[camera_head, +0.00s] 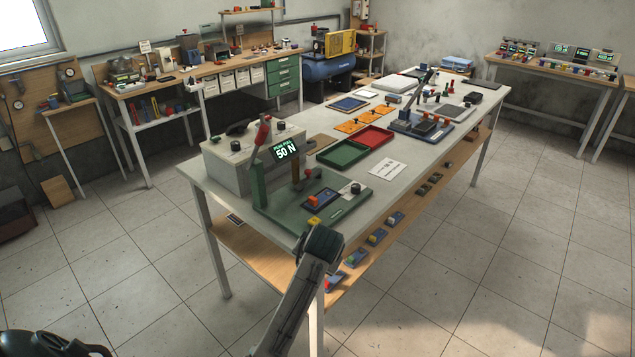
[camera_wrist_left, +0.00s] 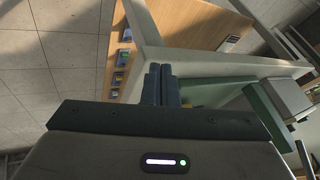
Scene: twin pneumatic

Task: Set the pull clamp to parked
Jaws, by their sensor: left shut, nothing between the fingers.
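The pull clamp appears to be the station with the green base plate (camera_head: 335,215) at the near end of the long table. It has a green upright (camera_head: 259,188), a raised lever with a red grip (camera_head: 262,133) and a display (camera_head: 286,149) reading 50 N. My left gripper (camera_head: 320,240) is at the table's near edge, in front of the plate. In the left wrist view its fingers (camera_wrist_left: 161,82) are shut, with nothing between them. They seem apart from the clamp. Part of the green plate (camera_wrist_left: 235,104) shows to their right. My right gripper is out of view.
A grey box (camera_head: 226,170) stands behind the clamp. Green (camera_head: 342,153) and red (camera_head: 374,137) trays and a white card (camera_head: 388,169) lie farther along the table. A wooden shelf (camera_head: 265,250) with several small blue blocks runs below. The floor at the right is clear.

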